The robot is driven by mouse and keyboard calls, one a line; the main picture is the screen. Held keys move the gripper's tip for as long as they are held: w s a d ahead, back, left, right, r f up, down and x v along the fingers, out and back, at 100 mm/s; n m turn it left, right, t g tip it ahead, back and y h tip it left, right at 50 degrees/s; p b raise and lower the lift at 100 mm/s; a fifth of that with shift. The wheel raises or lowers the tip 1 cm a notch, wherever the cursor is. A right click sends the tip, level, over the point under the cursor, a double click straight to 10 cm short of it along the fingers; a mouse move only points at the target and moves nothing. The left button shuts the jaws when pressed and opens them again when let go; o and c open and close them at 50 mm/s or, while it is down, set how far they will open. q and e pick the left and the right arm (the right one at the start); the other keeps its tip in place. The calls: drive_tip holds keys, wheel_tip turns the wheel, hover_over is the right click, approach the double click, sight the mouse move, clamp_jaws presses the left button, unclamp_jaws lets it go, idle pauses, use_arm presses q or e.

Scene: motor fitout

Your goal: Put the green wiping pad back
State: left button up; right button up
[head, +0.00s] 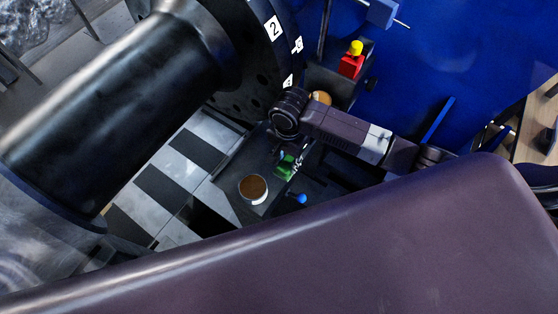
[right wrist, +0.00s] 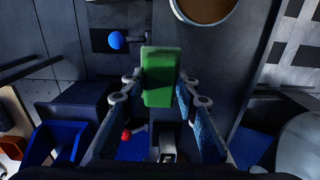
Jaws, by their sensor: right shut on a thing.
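The green wiping pad (right wrist: 160,78) is a small upright green block between the fingertips of my right gripper (right wrist: 161,86) in the right wrist view. The right gripper is shut on it, with a finger at each side. In the head view the pad (head: 286,165) shows as a small green patch below my right wrist, above a dark grey surface. Part of it is hidden by the gripper (head: 293,158). I cannot tell whether the pad touches anything beneath it. My left gripper is in neither view.
A white-rimmed round thing with a brown top (head: 252,188) stands left of the pad, and a blue ball knob (head: 301,199) lies below right. A red block with a yellow top (head: 351,65) stands farther back. A big black cylinder (head: 110,100) fills the left.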

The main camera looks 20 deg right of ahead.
drive_tip(key=shift+w+a, duration=0.6)
drive_tip(key=shift+w, duration=0.2)
drive_tip(key=shift+w+a+f, duration=0.15)
drive_tip(key=shift+w+f, duration=0.05)
drive_tip(key=shift+f, duration=0.7)
drive_tip(key=shift+w+a+f, duration=0.15)
drive_tip(key=shift+f, duration=0.7)
drive_tip(key=o, duration=1.2)
drive_tip(key=shift+f, duration=0.1)
wheel_tip(320, 180, up, 12)
drive_tip(key=shift+p, duration=0.35)
drive_tip(key=shift+s+a, duration=0.1)
